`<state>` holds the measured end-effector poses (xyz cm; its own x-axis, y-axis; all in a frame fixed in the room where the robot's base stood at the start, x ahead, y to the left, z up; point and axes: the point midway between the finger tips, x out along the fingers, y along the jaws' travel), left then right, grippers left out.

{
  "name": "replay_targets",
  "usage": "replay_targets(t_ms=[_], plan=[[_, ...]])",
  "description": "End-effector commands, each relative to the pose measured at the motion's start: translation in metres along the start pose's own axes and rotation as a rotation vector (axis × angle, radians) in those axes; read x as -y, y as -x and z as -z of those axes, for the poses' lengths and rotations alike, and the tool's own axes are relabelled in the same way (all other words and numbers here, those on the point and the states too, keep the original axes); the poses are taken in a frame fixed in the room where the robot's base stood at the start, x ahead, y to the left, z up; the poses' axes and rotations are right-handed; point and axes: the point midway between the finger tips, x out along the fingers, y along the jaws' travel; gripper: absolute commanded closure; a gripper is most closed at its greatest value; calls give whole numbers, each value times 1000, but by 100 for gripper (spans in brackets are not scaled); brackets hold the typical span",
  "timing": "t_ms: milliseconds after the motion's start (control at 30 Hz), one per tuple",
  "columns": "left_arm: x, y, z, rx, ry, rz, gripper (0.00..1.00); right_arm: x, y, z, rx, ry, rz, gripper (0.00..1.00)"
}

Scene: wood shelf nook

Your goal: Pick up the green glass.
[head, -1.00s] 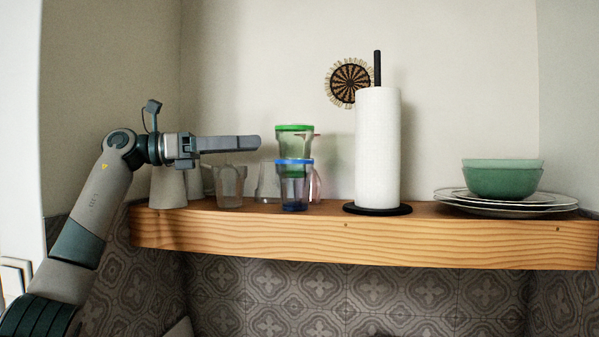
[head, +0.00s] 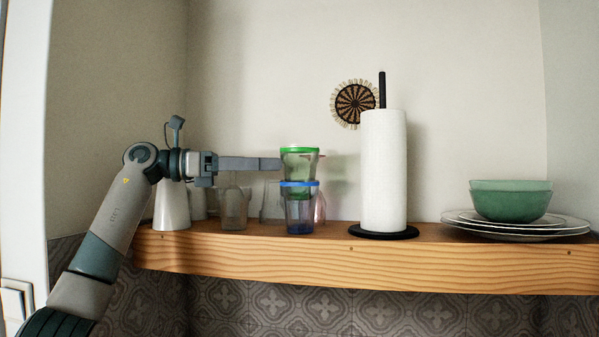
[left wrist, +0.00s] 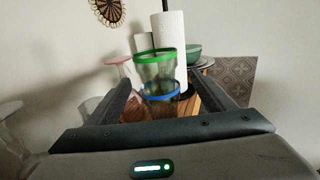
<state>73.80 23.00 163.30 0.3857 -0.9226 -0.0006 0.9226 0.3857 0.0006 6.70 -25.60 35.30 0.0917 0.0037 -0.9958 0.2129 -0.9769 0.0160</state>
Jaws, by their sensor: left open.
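The green glass (head: 300,162), with a bright green rim, stands upright stacked in the blue-rimmed glass (head: 300,212) on the wooden shelf. In the left wrist view the green glass (left wrist: 158,68) shows ahead, between the two fingers, with the blue rim (left wrist: 160,94) below it. The left gripper (left wrist: 172,85) is open and empty. Whether the fingers touch the glass cannot be told. My right gripper is not in view.
Clear glasses (head: 234,208) and a white cup (head: 172,206) stand left on the shelf (head: 380,262), below my gripper. A pinkish glass (left wrist: 122,68) stands close behind the stack. A paper towel roll (head: 384,170) stands right, then plates (head: 470,224) with a green bowl (head: 510,203).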

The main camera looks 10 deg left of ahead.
Motion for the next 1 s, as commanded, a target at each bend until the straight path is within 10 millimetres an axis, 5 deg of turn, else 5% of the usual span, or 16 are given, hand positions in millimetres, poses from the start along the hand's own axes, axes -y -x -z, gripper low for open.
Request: replay_targets(t_ms=[200,667,1000], plan=[[0,-23,-1,0,0,0,24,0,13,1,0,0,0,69],[0,-28,0,0,1,0,24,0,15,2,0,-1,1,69],[-5,-59,4,1,3,3,24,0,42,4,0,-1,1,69]])
